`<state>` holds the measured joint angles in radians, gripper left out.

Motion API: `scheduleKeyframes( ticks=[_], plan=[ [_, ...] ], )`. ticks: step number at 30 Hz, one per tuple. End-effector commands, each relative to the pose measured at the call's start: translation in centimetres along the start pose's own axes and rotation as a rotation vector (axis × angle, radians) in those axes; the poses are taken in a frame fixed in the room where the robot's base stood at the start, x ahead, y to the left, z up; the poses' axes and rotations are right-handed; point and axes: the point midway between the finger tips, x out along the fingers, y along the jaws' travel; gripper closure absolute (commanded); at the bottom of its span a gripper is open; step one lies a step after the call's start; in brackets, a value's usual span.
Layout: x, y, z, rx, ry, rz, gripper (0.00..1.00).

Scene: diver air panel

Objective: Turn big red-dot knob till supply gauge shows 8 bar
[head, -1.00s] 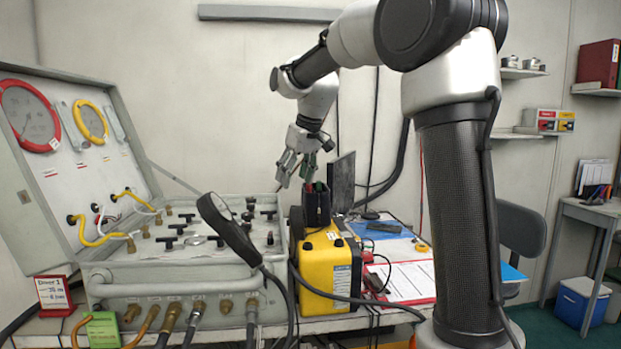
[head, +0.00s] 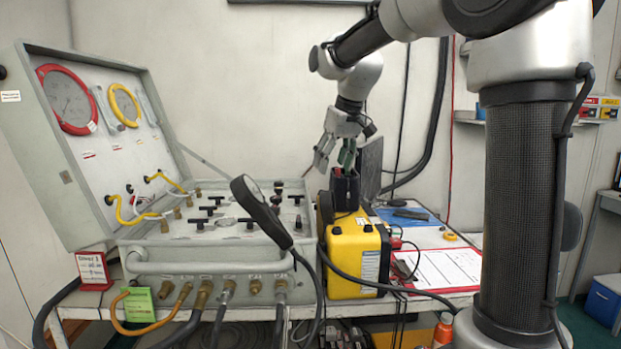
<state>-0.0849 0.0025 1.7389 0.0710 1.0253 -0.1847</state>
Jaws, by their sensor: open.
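The grey air panel case (head: 210,268) stands open on the table. Its deck holds several black T-handles and small knobs; one dark knob with a reddish tint (head: 276,199) sits at the right side, but I cannot make out a red dot on any knob. A large red-ringed gauge (head: 67,99) and a smaller yellow-ringed gauge (head: 125,105) are in the lid. Their readings are too small to read, and I cannot tell which is the supply gauge. My gripper (head: 335,158) is open and empty, pointing down, right of the deck and above the yellow unit, apart from the knobs.
A yellow unit (head: 352,262) with a black holder (head: 345,188) stands right of the case. Hoses hang in front. A clipboard (head: 435,268) lies at right.

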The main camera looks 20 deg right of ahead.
Motion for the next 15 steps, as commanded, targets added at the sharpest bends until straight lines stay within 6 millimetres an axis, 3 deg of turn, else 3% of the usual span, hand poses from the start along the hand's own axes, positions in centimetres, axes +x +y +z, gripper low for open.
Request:
scheduleKeyframes(
  ticks=[6,9,15],
  plan=[
    [7.0,-1.5,-9.6,-0.039,0.000,-0.015,0.41],
    [10.5,-2.5,-13.1,-0.053,0.003,-0.020,0.41],
    [14.9,-4.0,-16.8,-0.070,0.011,-0.027,0.41]
  ],
)
